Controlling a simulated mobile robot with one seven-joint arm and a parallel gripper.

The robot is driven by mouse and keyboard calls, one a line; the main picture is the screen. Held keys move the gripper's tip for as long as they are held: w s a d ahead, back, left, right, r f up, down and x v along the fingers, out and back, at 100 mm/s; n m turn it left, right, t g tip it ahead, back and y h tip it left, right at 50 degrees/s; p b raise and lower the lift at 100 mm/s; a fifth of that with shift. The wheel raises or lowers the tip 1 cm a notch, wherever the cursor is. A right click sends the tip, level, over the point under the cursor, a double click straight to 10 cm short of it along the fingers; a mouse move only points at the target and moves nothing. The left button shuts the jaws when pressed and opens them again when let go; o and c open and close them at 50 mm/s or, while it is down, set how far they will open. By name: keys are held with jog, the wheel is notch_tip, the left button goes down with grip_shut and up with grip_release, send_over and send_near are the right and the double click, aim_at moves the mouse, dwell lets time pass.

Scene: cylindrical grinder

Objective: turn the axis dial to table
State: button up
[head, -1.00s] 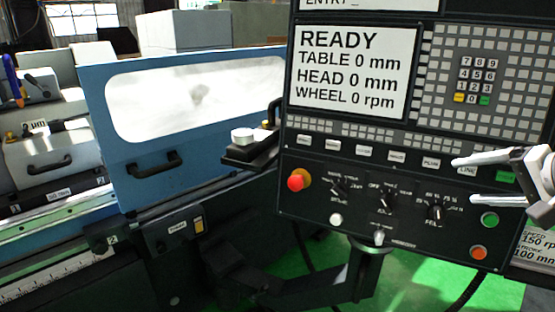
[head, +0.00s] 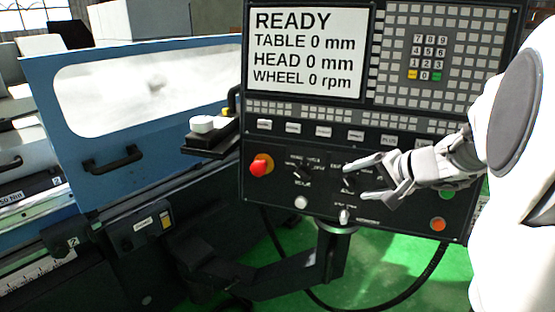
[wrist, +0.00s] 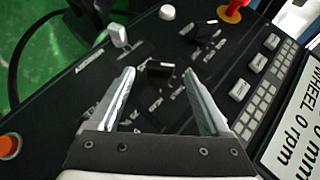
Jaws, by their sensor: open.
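The dial between my fingers, which I take to be the axis dial (head: 347,181), is a small black knob in the middle of the panel's dial row. Its printed labels are too blurred to read. It also shows in the wrist view (wrist: 160,69), with its pointer side unclear. My gripper (head: 357,182) is open, with one finger on each side of this dial. In the wrist view the fingertips (wrist: 159,72) stand apart from the knob, with a gap on both sides. I cannot tell how far above the panel they are.
The black panel (head: 275,112) carries a screen (head: 307,50) reading READY and zeros. Another dial (head: 301,172) and a red stop button (head: 261,164) lie left. A white-tipped switch (head: 344,215) sits below. The dial area to the right is partly hidden by my gripper.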

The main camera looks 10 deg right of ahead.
aim_at(351, 183)
jog(key=shift+x, duration=2.15)
jog(key=shift+c, duration=0.3)
grip_shut()
